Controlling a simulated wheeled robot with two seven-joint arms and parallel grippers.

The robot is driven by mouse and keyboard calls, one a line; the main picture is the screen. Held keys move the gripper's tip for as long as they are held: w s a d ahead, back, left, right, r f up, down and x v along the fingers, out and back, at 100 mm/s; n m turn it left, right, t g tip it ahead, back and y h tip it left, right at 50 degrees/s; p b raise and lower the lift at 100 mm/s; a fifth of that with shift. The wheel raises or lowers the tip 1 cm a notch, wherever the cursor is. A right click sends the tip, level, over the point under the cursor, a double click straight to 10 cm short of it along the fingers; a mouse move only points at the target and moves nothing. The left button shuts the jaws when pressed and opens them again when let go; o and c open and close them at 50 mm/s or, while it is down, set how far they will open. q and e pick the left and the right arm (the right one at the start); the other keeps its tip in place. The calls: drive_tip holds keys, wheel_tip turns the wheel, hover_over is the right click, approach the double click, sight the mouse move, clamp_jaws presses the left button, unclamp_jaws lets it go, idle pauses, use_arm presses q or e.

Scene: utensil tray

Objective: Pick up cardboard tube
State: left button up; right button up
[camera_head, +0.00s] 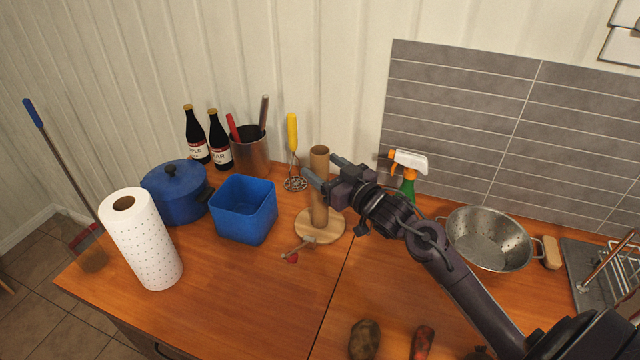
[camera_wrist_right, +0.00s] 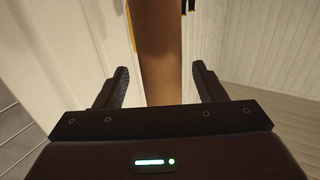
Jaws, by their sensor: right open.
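The brown cardboard tube (camera_head: 319,187) stands upright on a round wooden base (camera_head: 321,230) in the head view. My right gripper (camera_head: 318,172) is at the tube's upper half, coming from the right. It is open. In the right wrist view the tube (camera_wrist_right: 158,50) runs between the two open fingers (camera_wrist_right: 160,88), with a gap visible on each side. My left gripper is not in view.
A blue square bin (camera_head: 245,210), blue pot (camera_head: 173,192) and paper towel roll (camera_head: 143,240) stand to the left. A yellow-handled masher (camera_head: 293,135) is behind the tube. A spray bottle (camera_head: 408,170) and colander (camera_head: 489,240) are to the right.

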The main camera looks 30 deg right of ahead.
drive_tip(key=shift+x, duration=0.85)
drive_tip(key=shift+s+a, duration=0.1)
drive_tip(key=c, duration=1.3)
drive_tip(key=shift+o, duration=0.2)
drive_tip(key=shift+r, duration=0.1)
